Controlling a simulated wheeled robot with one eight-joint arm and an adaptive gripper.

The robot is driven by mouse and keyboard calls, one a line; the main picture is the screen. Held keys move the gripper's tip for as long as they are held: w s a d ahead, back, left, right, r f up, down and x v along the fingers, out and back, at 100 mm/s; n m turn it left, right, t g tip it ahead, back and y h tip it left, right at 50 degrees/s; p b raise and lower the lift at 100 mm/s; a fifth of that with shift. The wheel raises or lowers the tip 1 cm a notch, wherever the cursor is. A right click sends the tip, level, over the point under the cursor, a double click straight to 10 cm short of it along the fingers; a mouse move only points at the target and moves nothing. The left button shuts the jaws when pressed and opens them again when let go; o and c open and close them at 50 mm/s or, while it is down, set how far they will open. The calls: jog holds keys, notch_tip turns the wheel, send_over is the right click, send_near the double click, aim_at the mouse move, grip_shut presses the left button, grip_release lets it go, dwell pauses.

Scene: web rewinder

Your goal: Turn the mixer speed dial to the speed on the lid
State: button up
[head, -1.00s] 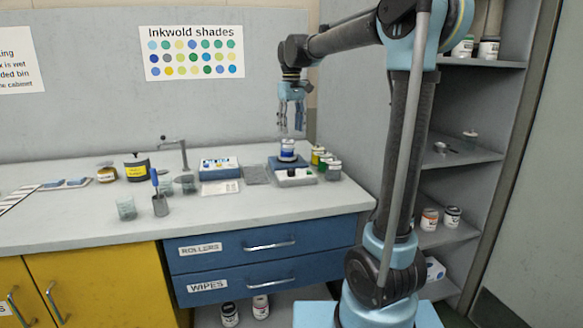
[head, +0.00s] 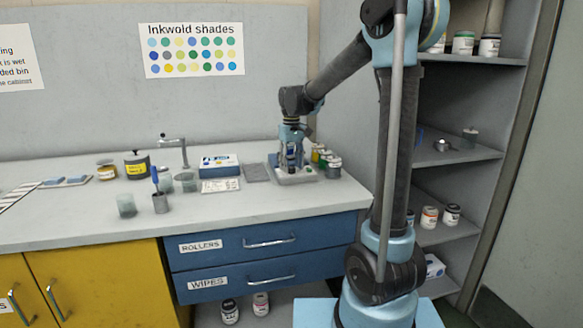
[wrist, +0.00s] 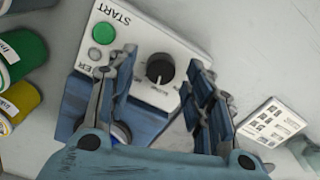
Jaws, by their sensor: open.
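The mixer's white control panel (wrist: 178,50) shows in the wrist view with a black speed dial (wrist: 159,69), a green START button (wrist: 103,33) and small lettering around the dial. My gripper (wrist: 160,85) is open, with one finger on each side of the dial. I cannot tell whether either finger touches it. In the head view my gripper (head: 291,158) is low over the mixer (head: 296,178) at the back right of the bench. A can on the mixer is mostly hidden behind my gripper; its lid's writing cannot be read.
Several ink cans (head: 333,168) stand close to the right of the mixer. The bench front (head: 240,208) is clear.

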jog(key=shift+f, duration=0.45)
jog(key=c, duration=1)
jog(key=shift+c, duration=0.2)
jog(key=shift+n, duration=0.5)
